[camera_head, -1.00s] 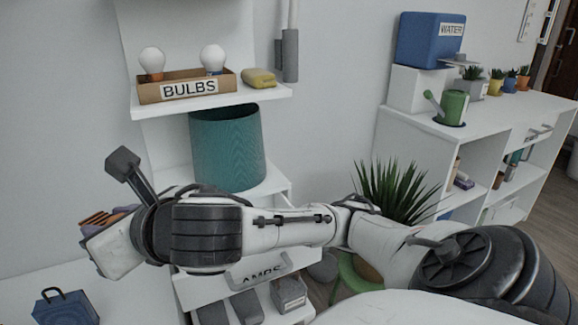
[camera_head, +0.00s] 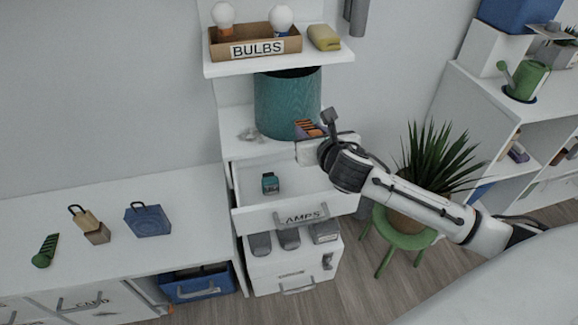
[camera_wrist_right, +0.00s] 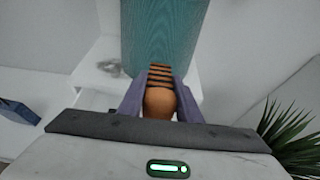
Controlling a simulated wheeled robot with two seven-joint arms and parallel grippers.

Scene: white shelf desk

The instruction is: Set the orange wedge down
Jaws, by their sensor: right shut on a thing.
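The orange wedge (camera_wrist_right: 160,98) shows in the wrist view as an orange piece with dark stripes at its far end. The purple fingers of my right gripper (camera_wrist_right: 160,100) are shut on it from both sides. In the head view the wedge (camera_head: 306,128) is small and partly hidden by the right gripper (camera_head: 310,131). It is held in front of the lower part of the teal bin (camera_head: 284,100), above the back of the open drawer (camera_head: 210,0). I cannot tell whether it touches anything beneath. My left gripper is not in view.
A small teal item (camera_head: 269,184) lies in the open drawer, labelled "AMPS" in what shows. A clear, crumpled-looking thing (camera_head: 252,135) is left of the bin. The bulb box (camera_head: 255,45) and yellow sponge (camera_head: 323,37) stand on the shelf above. A plant (camera_head: 437,165) is at right.

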